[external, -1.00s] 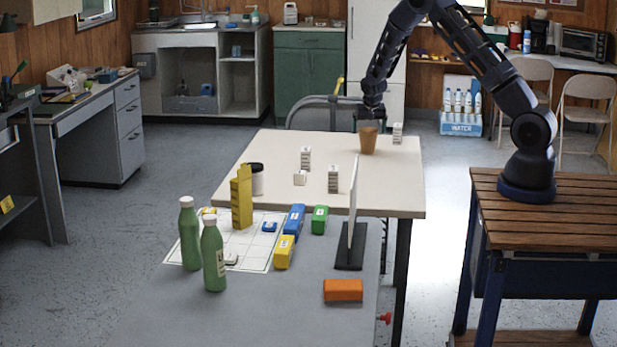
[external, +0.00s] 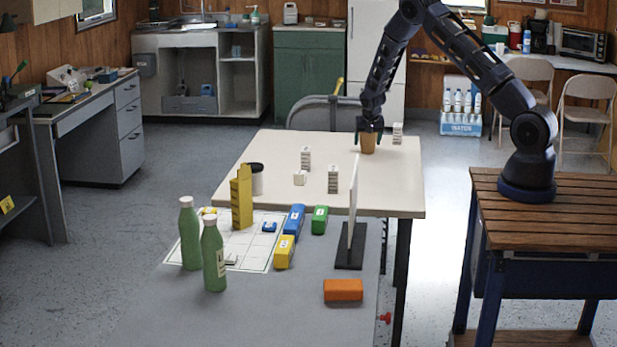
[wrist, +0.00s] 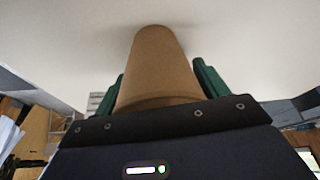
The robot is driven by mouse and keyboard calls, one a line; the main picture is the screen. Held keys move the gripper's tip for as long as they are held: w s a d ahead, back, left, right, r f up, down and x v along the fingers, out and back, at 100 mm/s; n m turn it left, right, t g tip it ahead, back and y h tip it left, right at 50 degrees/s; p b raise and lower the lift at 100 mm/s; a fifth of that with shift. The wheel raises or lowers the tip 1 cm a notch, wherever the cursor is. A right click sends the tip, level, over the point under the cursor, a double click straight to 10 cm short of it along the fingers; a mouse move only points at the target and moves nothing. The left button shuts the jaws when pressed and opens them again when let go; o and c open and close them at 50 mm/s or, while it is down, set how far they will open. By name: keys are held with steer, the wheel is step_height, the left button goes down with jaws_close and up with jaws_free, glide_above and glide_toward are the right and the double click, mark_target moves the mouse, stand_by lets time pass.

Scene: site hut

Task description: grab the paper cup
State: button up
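The brown paper cup (external: 368,145) stands upright on the white table (external: 275,142), towards its far right. In the external view my gripper (external: 369,134) is over the cup from above, with its fingers down on either side of the cup's upper part. In the wrist view the cup (wrist: 158,70) fills the middle, between the two green fingers (wrist: 160,85). The fingers are apart, one on each side of it. Whether both finger pads touch the cup is hidden behind the gripper's dark body.
A small labelled block (external: 397,133) stands just right of the cup. More such blocks (external: 333,180) stand nearer the front. A white upright panel (external: 352,205) on a dark base stands at the tables' join. Green bottles (external: 214,255) stand on the grey table. Table space left of the cup is clear.

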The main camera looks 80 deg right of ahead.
steer(key=c, duration=0.5)
steer(key=shift+o, duration=0.2)
